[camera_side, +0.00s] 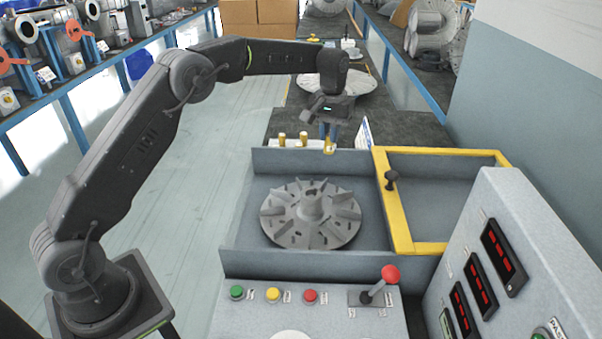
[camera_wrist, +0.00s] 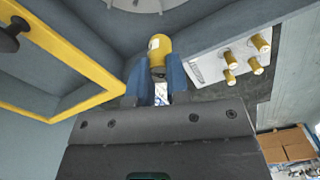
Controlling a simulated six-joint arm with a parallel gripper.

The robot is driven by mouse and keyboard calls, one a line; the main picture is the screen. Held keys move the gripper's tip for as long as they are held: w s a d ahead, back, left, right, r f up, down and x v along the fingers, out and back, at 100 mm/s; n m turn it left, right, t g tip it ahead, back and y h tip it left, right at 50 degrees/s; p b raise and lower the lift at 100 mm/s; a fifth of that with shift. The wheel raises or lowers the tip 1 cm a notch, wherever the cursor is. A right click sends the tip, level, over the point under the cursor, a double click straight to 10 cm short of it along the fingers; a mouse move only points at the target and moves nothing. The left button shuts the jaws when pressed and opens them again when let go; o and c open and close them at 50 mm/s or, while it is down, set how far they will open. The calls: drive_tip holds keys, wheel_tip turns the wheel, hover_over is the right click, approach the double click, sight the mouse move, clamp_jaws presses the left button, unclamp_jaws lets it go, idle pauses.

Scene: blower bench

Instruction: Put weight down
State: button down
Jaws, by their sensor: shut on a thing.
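My gripper (camera_side: 328,131) is above the back wall of the grey bin, at the right end of the weight holder. Its blue fingers (camera_wrist: 160,82) are shut on a brass weight (camera_wrist: 159,47), which also shows below the fingers in the side view (camera_side: 329,147). I cannot tell whether this weight touches anything beneath it. Several other brass weights (camera_wrist: 260,43) stand in the white weight holder (camera_wrist: 210,68); the holder is partly hidden behind the bin wall in the side view (camera_side: 292,143). A grey finned impeller (camera_side: 311,213) lies in the bin, clear of my gripper.
The grey bin (camera_side: 236,213) has raised walls. A yellow-framed cover with a black knob (camera_side: 391,180) is at its right. A control panel with buttons and a red-knobbed lever (camera_side: 389,274) is in front, and a display cabinet (camera_side: 520,215) stands at the right.

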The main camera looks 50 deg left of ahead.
drive_tip(key=s+a+n, duration=0.2)
drive_tip(key=a+n, duration=0.3)
drive_tip(key=a, duration=0.7)
drive_tip(key=s+a+n, duration=0.2)
drive_tip(key=a+n, duration=0.3)
drive_tip(key=a, duration=0.7)
drive_tip(key=shift+w+d+f, duration=1.35)
drive_tip(key=shift+d+f, duration=0.05)
drive_tip(key=shift+f, duration=1.35)
drive_tip(key=shift+w+d+f, duration=1.35)
drive_tip(key=shift+d+f, duration=0.05)
drive_tip(key=shift+f, duration=1.3)
drive_tip(key=shift+w+d+f, duration=1.35)
drive_tip(key=shift+d+f, duration=0.05)
drive_tip(key=shift+f, duration=1.35)
drive_tip(key=shift+f, duration=0.1)
drive_tip(key=shift+f, duration=0.15)
drive_tip(key=c, duration=1.1)
unclamp_jaws()
